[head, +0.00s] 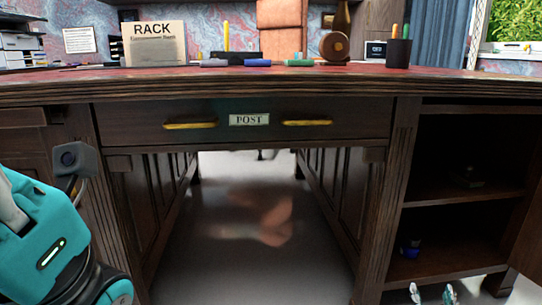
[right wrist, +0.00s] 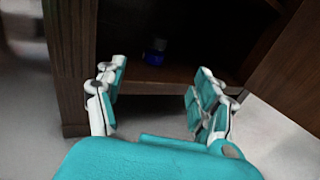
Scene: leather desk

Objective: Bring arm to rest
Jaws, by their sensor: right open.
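My right gripper (head: 433,294) shows only by its fingertips at the bottom right of the head view, in front of the lower part of the desk's right cabinet. In the right wrist view my right gripper (right wrist: 158,82) is open, with its two teal and white fingers apart and nothing between them. The fingers point at the cabinet's bottom shelf. A small blue object (right wrist: 154,56) stands on that shelf, beyond the fingertips and not touched. My left arm (head: 45,235) shows at the left edge of the head view; its fingers are not in view.
The dark wooden desk (head: 340,88) fills the head view, with a POST drawer (head: 350,122) shut above an open knee space. The right cabinet's door (head: 527,235) stands open at the far right. Pens, a RACK box (head: 154,44) and a pen cup (head: 399,51) are on top.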

